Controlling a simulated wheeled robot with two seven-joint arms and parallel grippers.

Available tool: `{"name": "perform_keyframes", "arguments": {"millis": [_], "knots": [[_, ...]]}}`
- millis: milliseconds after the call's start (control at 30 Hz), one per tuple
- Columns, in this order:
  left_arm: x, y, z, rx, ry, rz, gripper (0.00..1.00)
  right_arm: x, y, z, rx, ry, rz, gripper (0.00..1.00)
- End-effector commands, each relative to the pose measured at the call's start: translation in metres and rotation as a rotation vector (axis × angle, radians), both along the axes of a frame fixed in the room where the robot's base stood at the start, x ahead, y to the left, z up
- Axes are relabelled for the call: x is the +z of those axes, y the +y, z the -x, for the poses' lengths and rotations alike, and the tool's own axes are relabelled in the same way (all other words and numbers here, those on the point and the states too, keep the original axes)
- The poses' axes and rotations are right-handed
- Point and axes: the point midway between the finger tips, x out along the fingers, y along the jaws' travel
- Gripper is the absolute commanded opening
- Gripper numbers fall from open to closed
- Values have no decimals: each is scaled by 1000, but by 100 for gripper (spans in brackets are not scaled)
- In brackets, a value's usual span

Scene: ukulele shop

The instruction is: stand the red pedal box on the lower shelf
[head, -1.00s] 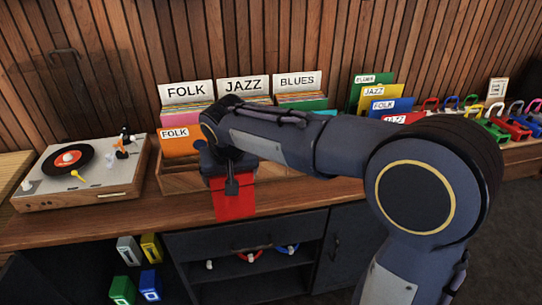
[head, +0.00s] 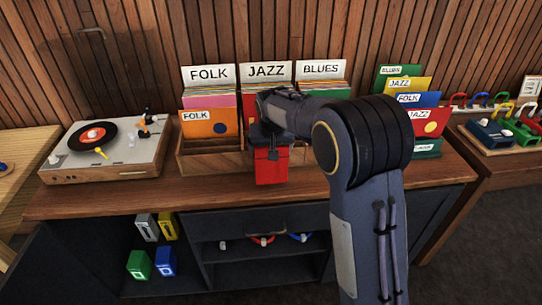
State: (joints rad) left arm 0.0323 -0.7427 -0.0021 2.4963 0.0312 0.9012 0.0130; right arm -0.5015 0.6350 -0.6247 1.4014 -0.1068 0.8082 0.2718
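The red pedal box (head: 271,170) is at the front edge of the wooden counter, in front of the record crate. My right gripper (head: 272,148) is above it and appears shut on its top; the arm partly hides the fingers. The box hangs roughly upright; I cannot tell whether it touches the counter. The lower shelf is the open bay under the counter on the left, where a green box (head: 139,265) and a blue box (head: 165,261) stand in front of a grey box (head: 147,227) and a yellow box (head: 168,226). My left gripper is out of view.
A turntable (head: 110,150) sits on the counter's left. The record crate (head: 210,161) and a second rack of sleeves (head: 427,147) stand behind and right. A middle bay holds a red ring-shaped thing (head: 262,240) and a blue one (head: 299,237).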

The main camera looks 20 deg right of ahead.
Motion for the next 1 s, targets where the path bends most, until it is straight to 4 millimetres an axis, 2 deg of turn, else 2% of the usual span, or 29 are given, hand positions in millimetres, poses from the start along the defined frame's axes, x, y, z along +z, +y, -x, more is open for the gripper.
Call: {"name": "perform_keyframes", "arguments": {"millis": [167,367,733,767,867,1000], "knots": [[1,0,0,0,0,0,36,-10,-5,-8,-2,-1,2,50],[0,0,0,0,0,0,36,-38,-5,-8,1,-1,1,50],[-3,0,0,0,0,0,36,-44,-5,-8,0,-3,0,50],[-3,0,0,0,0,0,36,-44,-5,-7,0,0,-1,88],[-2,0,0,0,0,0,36,-44,-5,-7,0,0,0,100],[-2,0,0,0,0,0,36,-43,-5,-7,0,0,0,100]]}}
